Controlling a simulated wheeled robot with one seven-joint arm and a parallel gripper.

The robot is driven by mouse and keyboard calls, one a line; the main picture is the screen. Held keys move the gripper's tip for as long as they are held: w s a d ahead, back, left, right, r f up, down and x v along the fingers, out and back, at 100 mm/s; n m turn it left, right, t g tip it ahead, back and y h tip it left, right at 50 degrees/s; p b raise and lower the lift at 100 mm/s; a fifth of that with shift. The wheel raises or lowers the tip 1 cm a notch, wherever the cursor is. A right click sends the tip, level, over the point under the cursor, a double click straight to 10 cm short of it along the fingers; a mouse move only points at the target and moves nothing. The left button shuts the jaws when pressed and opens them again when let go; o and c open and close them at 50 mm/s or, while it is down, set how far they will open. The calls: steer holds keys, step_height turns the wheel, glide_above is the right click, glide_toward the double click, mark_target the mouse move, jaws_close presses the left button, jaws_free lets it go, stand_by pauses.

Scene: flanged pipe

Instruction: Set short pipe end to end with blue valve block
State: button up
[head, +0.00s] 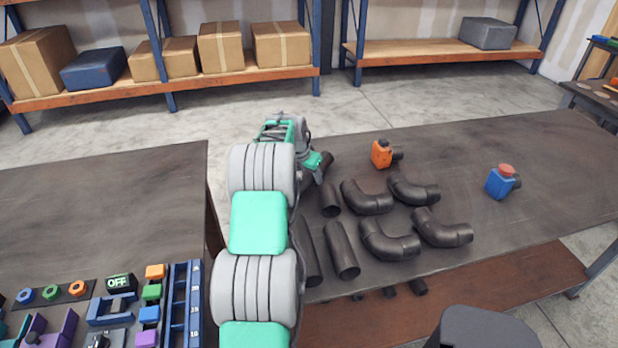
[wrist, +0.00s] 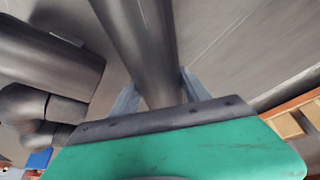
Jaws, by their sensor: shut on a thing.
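The blue valve block (head: 499,184), with a red round top and a dark pipe stub, stands on the right part of the dark table. My gripper (head: 317,172) is over the table's left part, partly hidden by my arm. In the wrist view my gripper (wrist: 156,88) has its two fingers on either side of a dark grey pipe (wrist: 138,35) and is shut on it. That pipe, seemingly a short one (head: 321,161), shows only in part in the head view. I cannot tell whether it is clear of the table.
Another short pipe (head: 329,200) is close to my gripper. Two longer pipes (head: 342,250) lie nearer the front edge. Several black elbows (head: 388,242) and an orange valve block (head: 381,154) lie between my gripper and the blue block. The table's far right is bare.

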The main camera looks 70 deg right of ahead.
jaws_close()
steer(key=shift+d+r, duration=0.1)
steer(key=shift+r, duration=0.05)
steer(key=shift+r, duration=0.1)
